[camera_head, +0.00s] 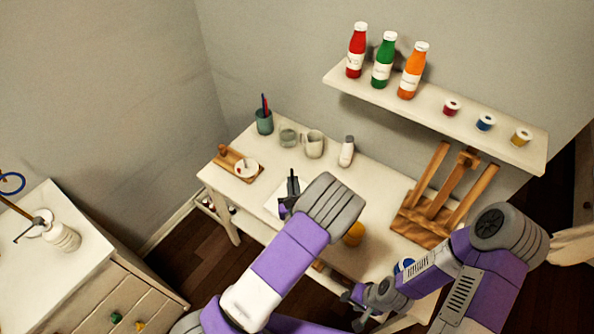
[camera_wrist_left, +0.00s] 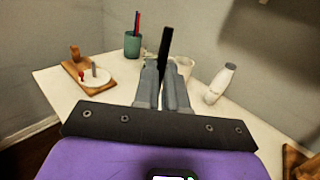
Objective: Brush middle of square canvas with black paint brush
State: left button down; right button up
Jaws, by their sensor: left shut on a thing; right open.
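My left gripper (camera_head: 288,205) is over the white table, shut on a thin black paint brush (camera_head: 292,184). In the left wrist view the black brush (camera_wrist_left: 165,48) stands nearly upright between the fingers (camera_wrist_left: 163,88). A flat white square, which looks like the canvas (camera_head: 272,204), lies on the table beside and partly under my left gripper, which hides much of it. I cannot tell whether the brush touches it. My right gripper (camera_head: 352,311) is open and empty at the table's front edge.
On the white table (camera_head: 375,190) stand a pencil cup (camera_head: 264,122), glass (camera_head: 288,137), mug (camera_head: 313,145), white bottle (camera_head: 347,151), wooden board (camera_head: 226,160) and wooden easel (camera_head: 432,210). A wall shelf (camera_head: 480,128) with bottles and small jars hangs above.

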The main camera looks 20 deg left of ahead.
pick_arm(q)
jog(key=shift+m, duration=0.4)
jog(key=shift+w+d+f+b, duration=0.1)
jog(key=shift+w+f+b, duration=0.1)
jog(key=shift+f+b, duration=0.6)
jog(key=shift+w+f+b, duration=0.15)
jog(key=shift+f+b, duration=0.55)
jog(key=shift+f, duration=0.1)
jog(key=shift+w+d+f+b, duration=0.1)
jog(key=shift+w+f+b, duration=0.1)
jog(key=shift+f+b, duration=1.1)
jog(key=shift+f, duration=0.25)
jog(key=shift+r+h, duration=0.1)
jog(key=shift+h, duration=0.3)
